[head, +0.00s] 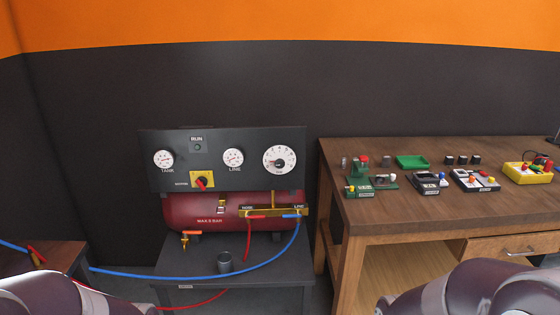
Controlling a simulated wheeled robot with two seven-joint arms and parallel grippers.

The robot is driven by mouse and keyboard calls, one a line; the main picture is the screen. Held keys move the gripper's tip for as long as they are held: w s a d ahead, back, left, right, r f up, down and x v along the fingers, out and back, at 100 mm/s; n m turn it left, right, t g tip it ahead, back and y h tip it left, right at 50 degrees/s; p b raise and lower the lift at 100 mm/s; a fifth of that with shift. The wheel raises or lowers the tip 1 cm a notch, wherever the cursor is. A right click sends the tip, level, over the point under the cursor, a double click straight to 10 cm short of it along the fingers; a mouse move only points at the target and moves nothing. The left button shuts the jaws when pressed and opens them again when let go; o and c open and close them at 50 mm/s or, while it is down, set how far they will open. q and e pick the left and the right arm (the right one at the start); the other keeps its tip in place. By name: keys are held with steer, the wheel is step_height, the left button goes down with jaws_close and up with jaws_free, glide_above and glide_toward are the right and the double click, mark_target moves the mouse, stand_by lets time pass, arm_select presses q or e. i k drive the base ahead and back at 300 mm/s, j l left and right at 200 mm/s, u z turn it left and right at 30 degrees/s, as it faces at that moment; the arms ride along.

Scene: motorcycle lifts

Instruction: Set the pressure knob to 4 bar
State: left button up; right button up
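The black panel (220,183) of a compressor stands upright on a low dark table. At its right is a round white dial (279,151) with a scale and a small dark centre, which looks like the pressure knob. Its numbers and pointer are too small to read. Left of it are the LINE gauge (233,158) and the TANK gauge (163,159), also too small to read. A red switch (202,184) sits on a yellow plate below. Only parts of my arms show at the bottom left and bottom right corners; neither gripper is in view.
A red tank (200,212) lies below the panel, with red and blue hoses (180,277) in front. A dark cup (224,262) stands on the low table. A wooden workbench (420,208) with several small items stands right. Free space lies before the panel.

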mark_target(279, 163)
steer(key=i+l+u, duration=0.25)
steer(key=i, duration=0.3)
steer(key=i+l+u, duration=0.3)
steer(key=i, duration=0.25)
